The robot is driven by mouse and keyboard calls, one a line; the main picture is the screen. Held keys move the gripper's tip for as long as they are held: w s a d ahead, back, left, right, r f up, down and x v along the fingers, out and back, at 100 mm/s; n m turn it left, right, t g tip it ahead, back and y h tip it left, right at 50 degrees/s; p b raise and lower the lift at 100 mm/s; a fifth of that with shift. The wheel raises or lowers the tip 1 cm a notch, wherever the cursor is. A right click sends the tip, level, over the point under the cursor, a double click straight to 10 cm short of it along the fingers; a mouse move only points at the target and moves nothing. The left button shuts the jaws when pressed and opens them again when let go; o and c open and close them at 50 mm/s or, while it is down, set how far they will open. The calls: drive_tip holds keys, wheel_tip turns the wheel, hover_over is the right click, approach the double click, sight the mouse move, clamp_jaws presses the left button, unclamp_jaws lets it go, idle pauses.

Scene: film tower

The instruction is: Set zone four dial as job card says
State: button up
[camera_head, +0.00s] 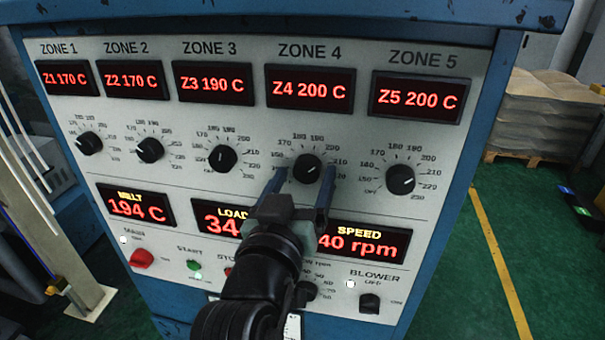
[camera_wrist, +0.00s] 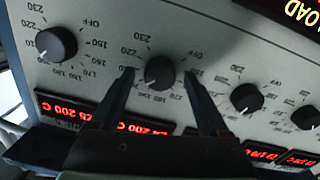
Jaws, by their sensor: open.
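The zone four dial (camera_head: 307,168) is a round black knob on the grey panel, below the ZONE 4 display (camera_head: 309,93), which reads Z4 200 C. My gripper (camera_head: 303,178) is open, with one finger on each side of this dial. In the wrist view, which sees the panel upside down, the dial (camera_wrist: 160,72) sits between the two fingertips (camera_wrist: 159,75), with small gaps seeming to show on both sides. Contact cannot be told. Its white pointer mark is small and seems to lie toward the 200 side of the scale. I see no readable job card.
The zone three dial (camera_head: 222,158) and zone five dial (camera_head: 400,179) stand close on either side. Below are MELT (camera_head: 138,205) and SPEED (camera_head: 363,242) displays, a red knob (camera_head: 141,258) and the blower switch (camera_head: 370,303). A pallet stack (camera_head: 548,115) stands at right.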

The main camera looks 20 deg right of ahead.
clamp_jaws()
idle(0.4)
drive_tip(key=shift+n, duration=0.3)
drive_tip(key=shift+n+p, duration=0.8)
drive_tip(key=shift+n, duration=0.4)
drive_tip(key=shift+n+p, duration=0.65)
drive_tip(key=shift+n, duration=0.75)
unclamp_jaws()
